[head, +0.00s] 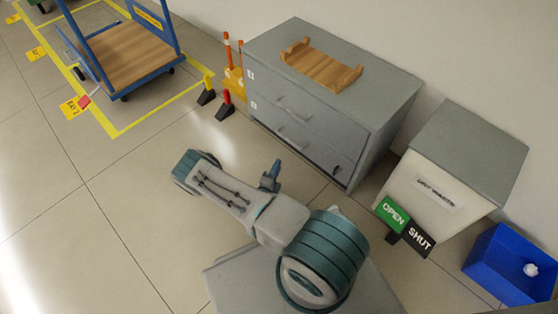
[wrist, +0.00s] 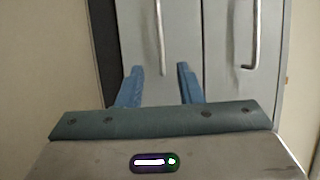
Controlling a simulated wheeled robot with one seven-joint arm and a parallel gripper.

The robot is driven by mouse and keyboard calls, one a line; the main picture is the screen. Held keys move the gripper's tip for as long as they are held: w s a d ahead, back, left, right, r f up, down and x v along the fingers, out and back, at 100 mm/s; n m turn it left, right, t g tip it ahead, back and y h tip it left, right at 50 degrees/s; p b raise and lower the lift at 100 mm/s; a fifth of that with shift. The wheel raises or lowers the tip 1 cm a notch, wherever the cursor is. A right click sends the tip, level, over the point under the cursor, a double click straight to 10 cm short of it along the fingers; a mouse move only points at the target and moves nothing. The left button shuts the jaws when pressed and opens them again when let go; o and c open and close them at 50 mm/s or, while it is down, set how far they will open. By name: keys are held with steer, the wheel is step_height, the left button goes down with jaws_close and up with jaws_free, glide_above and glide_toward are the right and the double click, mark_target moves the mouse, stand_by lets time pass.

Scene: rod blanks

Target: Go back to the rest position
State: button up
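My gripper (wrist: 160,70) shows in the wrist view with its two blue fingers apart and nothing between them. Its fingers point at the grey drawer fronts, which carry metal handles (wrist: 249,40). I cannot tell the exact distance to them. In the head view my arm is folded over the floor in front of the grey drawer cabinet (head: 392,112). Only a small blue part of the gripper end (head: 270,177) shows there, above my arm link, and it looks clear of the cabinet. No rod is seen in my gripper.
A wooden rack (head: 321,66) lies on the cabinet. At right are a white cabinet (head: 468,160) with a green OPEN and black SHUT sign (head: 404,226), and a blue bin (head: 500,270) holding something white. A blue cart (head: 125,55) stands upper left. Floor at left is clear.

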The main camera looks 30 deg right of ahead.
stand_by(0.5)
step_height(320, 180, up, 43)
steer(key=s+m+g+p, duration=0.3)
steer(key=m+g+p, duration=1.2)
steer(key=m, duration=0.9)
steer(key=s+a+r+m+t+y+p, duration=0.2)
steer(key=s+a+r+m+y+p, duration=0.2)
steer(key=r, duration=1)
steer(key=s+a+r+m+t+y+p, duration=0.2)
steer(key=s+a+r+m+y+p, duration=0.2)
steer(key=r, duration=1.1)
steer(key=s+a+r+m+t+y+p, duration=0.1)
steer(key=s+a+r+m+y+p, duration=0.2)
steer(key=s+r+m+p, duration=0.6)
step_height(320, 180, up, 5)
steer(key=m+y+p, duration=0.2)
steer(key=m+p, duration=0.1)
steer(key=p, duration=0.1)
steer(key=shift+a+r+m+t+p, duration=0.2)
steer(key=shift+a+m+t+p, duration=0.1)
steer(key=shift+a+t+p, duration=0.1)
steer(key=shift+s+d, duration=0.1)
steer(key=shift+s, duration=0.05)
